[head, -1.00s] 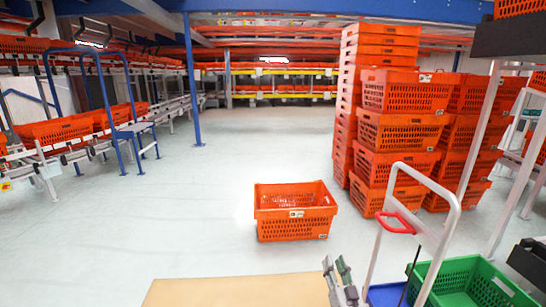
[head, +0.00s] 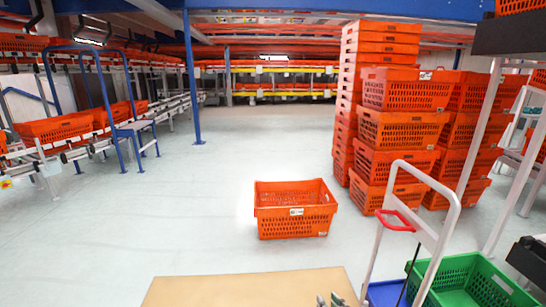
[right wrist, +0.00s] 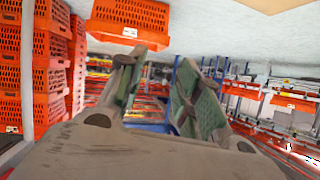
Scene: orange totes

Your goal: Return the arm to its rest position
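My right gripper (right wrist: 158,72) shows in the right wrist view with its two green-padded fingers spread apart and nothing between them. In the head view only the tips of this gripper (head: 333,300) show at the bottom edge, above the right end of a tan board. My left gripper is in neither view.
An orange tote (head: 295,212) stands alone on the open floor and also shows in the right wrist view (right wrist: 130,17). Tall stacks of orange totes (head: 402,130) stand at right. A white-framed cart with a red handle (head: 400,219) and a green crate (head: 470,284) are at lower right.

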